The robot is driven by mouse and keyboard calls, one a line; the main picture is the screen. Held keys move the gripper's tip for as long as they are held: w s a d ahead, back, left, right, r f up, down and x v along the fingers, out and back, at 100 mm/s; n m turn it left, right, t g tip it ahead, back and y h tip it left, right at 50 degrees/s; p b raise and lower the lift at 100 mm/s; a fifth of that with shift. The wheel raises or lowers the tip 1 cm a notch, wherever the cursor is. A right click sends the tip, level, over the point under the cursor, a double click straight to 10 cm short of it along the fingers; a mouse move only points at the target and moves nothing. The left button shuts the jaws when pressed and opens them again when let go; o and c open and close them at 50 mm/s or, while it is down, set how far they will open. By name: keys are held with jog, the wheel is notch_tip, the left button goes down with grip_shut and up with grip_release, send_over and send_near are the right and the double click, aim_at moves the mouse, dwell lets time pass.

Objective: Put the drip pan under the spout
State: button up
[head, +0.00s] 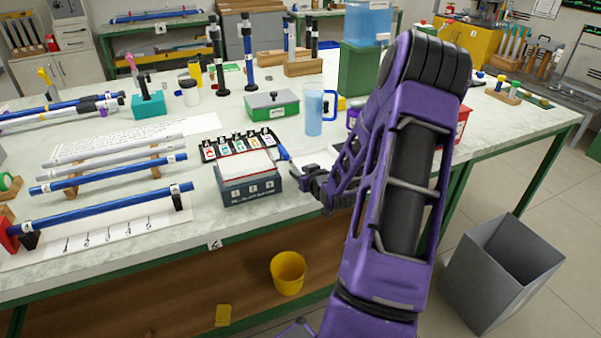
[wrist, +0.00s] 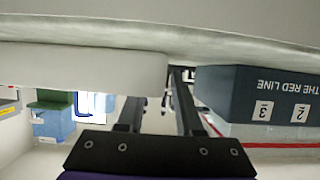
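The drip pan, a shallow white tray (head: 318,157), lies on the table right of the dark labelled box, partly hidden by my arm. In the wrist view, which is upside down, the pan (wrist: 75,70) is a pale slab against the table. My gripper (head: 308,180) is low at the pan's near left side; its fingers (wrist: 158,100) are apart. One finger shows just beyond the pan's end; the other's tip is hidden by the pan. A blue tank (head: 367,22) sits on a green stand (head: 358,70). The spout is hidden behind my arm.
The dark box (head: 250,190) stands close beside my gripper, with cards behind it. A blue jug (head: 314,110) and green case (head: 271,106) stand farther back. Blue rods (head: 105,210) lie at left. A grey bin (head: 500,270) and yellow bucket (head: 288,273) are below table level.

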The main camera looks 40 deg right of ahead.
jog(key=shift+r, duration=0.15)
jog(key=shift+s+r, duration=0.1)
jog(key=shift+s, duration=0.05)
jog(key=p+v, duration=0.1)
jog(key=v, duration=1)
jog(key=shift+s+p, duration=0.25)
jog(key=shift+p, duration=0.1)
jog(key=shift+a+r, duration=0.1)
